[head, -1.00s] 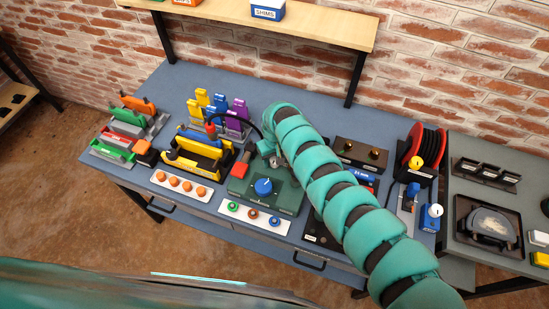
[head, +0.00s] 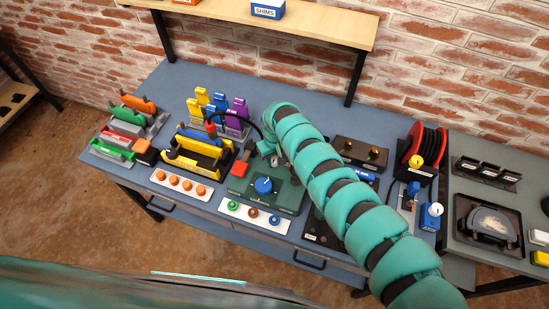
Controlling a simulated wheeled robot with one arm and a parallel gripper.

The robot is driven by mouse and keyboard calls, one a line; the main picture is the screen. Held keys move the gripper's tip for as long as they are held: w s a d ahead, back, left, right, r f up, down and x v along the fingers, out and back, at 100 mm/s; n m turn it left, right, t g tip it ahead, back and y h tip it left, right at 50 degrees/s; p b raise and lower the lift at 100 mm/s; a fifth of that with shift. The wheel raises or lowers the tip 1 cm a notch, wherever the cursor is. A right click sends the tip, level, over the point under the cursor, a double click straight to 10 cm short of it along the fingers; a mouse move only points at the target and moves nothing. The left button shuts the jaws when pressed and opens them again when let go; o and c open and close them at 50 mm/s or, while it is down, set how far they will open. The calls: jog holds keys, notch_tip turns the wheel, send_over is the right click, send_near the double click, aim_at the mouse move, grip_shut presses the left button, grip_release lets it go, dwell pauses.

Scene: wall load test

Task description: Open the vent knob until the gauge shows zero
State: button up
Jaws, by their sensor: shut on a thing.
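The end of my teal, padded arm reaches down to the back of a green unit (head: 290,198) on the blue bench. My gripper is hidden behind the arm's last links, so its jaws and what they touch do not show. A blue knob (head: 263,186) sits on top of the green unit, left of the arm and apart from it. A small grey round part (head: 266,147), perhaps the gauge, stands at the unit's back beside the arm; no reading can be made out. I cannot tell which knob is the vent knob.
A black hose arches from the yellow holder (head: 200,158) towards the unit. A white strip with several coloured buttons (head: 253,217) lies in front. A red reel (head: 428,145) stands right of the arm.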

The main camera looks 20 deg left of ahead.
jog(key=n+b, duration=0.2)
jog(key=n, duration=0.1)
jog(key=n+b, duration=0.1)
jog(key=shift+w+d+f+b, duration=0.1)
jog(key=shift+f+b, duration=0.15)
jog(key=shift+b, duration=0.1)
jog(key=n+b, duration=0.3)
jog(key=n, duration=0.1)
jog(key=shift+b, duration=0.4)
jog(key=n+b, duration=0.2)
jog(key=shift+n+b, duration=0.35)
jog(key=shift+n, duration=0.05)
jog(key=n+b, duration=0.3)
jog(key=shift+r+n+b, duration=0.2)
jog(key=shift+n+b, duration=0.9)
jog(key=shift+n, duration=0.4)
jog(key=o, duration=1)
